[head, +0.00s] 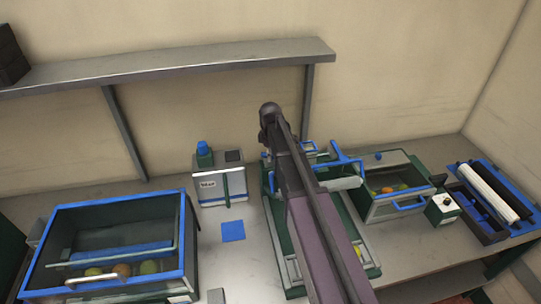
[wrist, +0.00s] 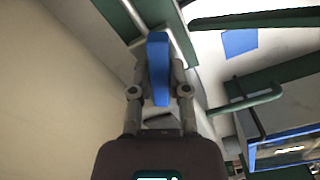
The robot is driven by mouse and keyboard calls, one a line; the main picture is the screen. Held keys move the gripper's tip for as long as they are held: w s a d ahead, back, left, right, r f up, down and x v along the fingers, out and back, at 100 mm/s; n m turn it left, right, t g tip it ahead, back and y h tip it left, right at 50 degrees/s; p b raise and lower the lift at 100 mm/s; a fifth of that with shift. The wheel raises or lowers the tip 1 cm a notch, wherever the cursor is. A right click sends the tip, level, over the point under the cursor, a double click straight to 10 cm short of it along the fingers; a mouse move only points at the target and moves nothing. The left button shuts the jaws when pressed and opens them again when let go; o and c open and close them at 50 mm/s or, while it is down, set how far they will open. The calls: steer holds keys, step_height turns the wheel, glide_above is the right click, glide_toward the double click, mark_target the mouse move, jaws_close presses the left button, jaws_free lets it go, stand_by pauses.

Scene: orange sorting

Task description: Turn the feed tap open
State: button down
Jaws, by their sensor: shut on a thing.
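In the wrist view, my gripper (wrist: 158,66) is shut on a blue lever-like handle (wrist: 158,42), with one finger on each side of it. I take this handle to be the feed tap. A green frame with pale metal parts (wrist: 182,30) stands close beside it. In the head view, my arm covers the middle of the green sorting machine (head: 285,245), and my fingertips are hidden behind it. Blue parts (head: 345,163) show to the right of my arm. I cannot tell there which one is held, or how far the tap is turned.
A blue-rimmed bin (head: 187,235) with fruit stands at left. A labelled box (head: 208,190) and a blue square (head: 233,231) are left of the machine. A fruit crate (head: 372,213), a small switch box (head: 443,209) and a tray with rolls (head: 515,232) are right. A shelf (head: 190,67) runs behind.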

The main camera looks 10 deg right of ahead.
steer(key=n, duration=0.5)
stand_by(0.4)
steer(key=c, duration=0.6)
jaws_free()
